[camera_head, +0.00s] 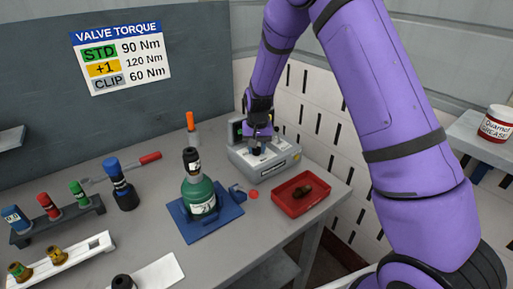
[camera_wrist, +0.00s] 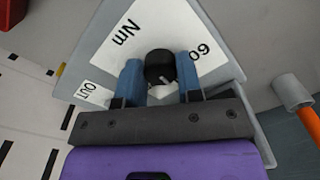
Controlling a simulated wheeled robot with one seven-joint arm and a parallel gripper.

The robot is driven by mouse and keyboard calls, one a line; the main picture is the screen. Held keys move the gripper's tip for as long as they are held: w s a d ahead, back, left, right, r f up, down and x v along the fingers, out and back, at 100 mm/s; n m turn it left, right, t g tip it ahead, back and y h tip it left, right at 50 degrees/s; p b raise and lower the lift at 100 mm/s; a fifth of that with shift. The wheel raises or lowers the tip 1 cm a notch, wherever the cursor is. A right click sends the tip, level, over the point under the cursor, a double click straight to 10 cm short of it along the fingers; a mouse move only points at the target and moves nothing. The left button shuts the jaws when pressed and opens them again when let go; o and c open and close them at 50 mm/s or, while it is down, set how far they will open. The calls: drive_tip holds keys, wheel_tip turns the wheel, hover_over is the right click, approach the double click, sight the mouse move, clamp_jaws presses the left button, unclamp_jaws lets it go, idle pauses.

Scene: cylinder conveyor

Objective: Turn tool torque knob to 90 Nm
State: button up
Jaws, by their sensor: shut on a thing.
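The torque tool (camera_head: 265,168) is a light grey box on the back right of the bench. The black round torque knob (camera_wrist: 160,66) stands on this plate. My gripper (camera_head: 258,149) reaches down onto the tool from above. In the wrist view the blue fingers of my gripper (camera_wrist: 160,75) are shut on the knob, one on each side. A small pale mark shows near the knob's lower edge; its setting cannot be read. Other dial prints are hidden.
A sign (camera_head: 120,57) reads STD 90 Nm, +1 120 Nm, CLIP 60 Nm. A green cylinder (camera_head: 198,195) stands in a blue holder (camera_head: 222,228) left of the tool. A red tray (camera_head: 290,207) is in front. An orange-handled tool (camera_head: 190,122) stands behind.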

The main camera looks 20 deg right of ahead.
drive_tip(key=shift+n, duration=0.5)
drive_tip(key=o, duration=0.9)
drive_tip(key=shift+r, duration=0.1)
wheel_tip(320, 180, up, 9)
drive_tip(key=shift+d+r, duration=0.1)
drive_tip(key=shift+d, duration=0.05)
drive_tip(key=shift+r, duration=0.7)
